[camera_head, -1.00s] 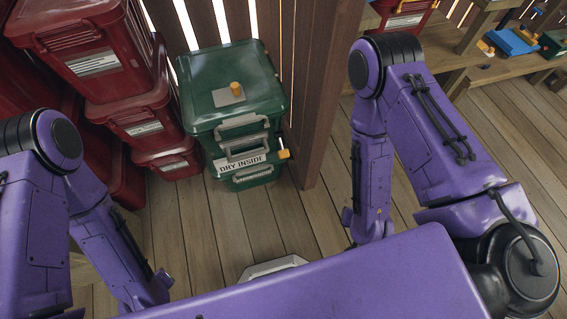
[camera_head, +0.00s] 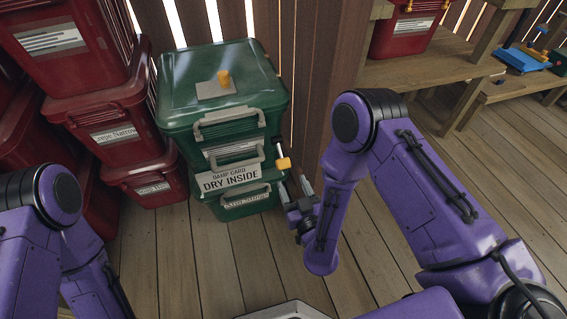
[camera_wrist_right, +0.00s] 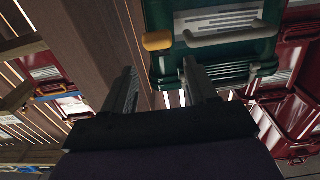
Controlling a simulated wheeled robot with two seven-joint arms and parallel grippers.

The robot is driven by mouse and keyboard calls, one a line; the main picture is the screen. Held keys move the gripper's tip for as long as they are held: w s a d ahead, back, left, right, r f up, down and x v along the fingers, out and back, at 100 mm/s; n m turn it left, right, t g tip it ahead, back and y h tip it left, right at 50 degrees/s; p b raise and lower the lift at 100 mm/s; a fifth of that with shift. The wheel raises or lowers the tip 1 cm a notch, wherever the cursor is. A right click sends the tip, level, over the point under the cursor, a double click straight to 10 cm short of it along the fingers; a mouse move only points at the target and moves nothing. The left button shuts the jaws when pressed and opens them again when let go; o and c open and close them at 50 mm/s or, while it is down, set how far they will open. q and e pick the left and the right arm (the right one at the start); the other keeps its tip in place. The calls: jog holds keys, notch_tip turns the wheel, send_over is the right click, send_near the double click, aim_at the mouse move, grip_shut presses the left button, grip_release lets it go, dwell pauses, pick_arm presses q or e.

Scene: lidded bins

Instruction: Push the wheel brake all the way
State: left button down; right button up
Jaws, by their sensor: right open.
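A yellow-orange block-shaped handle (camera_head: 283,163) sticks out from the right side of the stacked green bins (camera_head: 222,85). It may be the wheel brake's lever; I see no wheel. My right gripper (camera_head: 294,186) is open and empty, just below and slightly right of this handle. In the right wrist view the handle (camera_wrist_right: 157,41) sits beyond the fingertips, between the two fingers (camera_wrist_right: 159,68). I cannot tell whether they touch it. My left arm shows at the lower left, but its gripper is out of sight.
Red bins (camera_head: 112,130) stand left. A wooden post (camera_head: 333,80) stands close right. Plank floor (camera_head: 180,260) is clear in front.

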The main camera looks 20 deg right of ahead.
aim_at(284, 164)
jog(key=w+b, duration=0.1)
jog(key=w, duration=0.8)
jog(key=shift+w+a, duration=0.1)
jog(key=shift+w, duration=0.1)
